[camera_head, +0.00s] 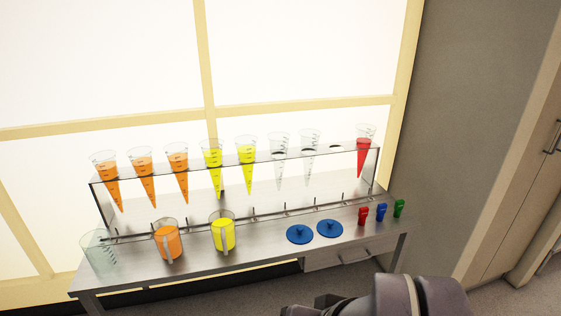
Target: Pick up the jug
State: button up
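Three jugs stand upright in a row on the left part of the metal bench. The leftmost is a clear jug (100,254) that looks empty. Beside it is a jug with orange contents (168,243), its pale handle facing the front. To its right is a jug with yellow contents (223,235), also with its handle to the front. Part of my arm shows at the bottom edge, right of centre, well apart from the jugs. My gripper's fingers cannot be seen.
The metal bench (200,262) carries a raised rack (100,194) of cones with orange, yellow, clear and red contents. Blue lids (300,234) and small red, blue and green items (381,212) lie to the right. A drawer (350,254) sits below; a wall (460,120) bounds the right.

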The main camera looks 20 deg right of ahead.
aim_at(222, 222)
jog(key=i+l, duration=0.7)
jog(key=i, duration=0.1)
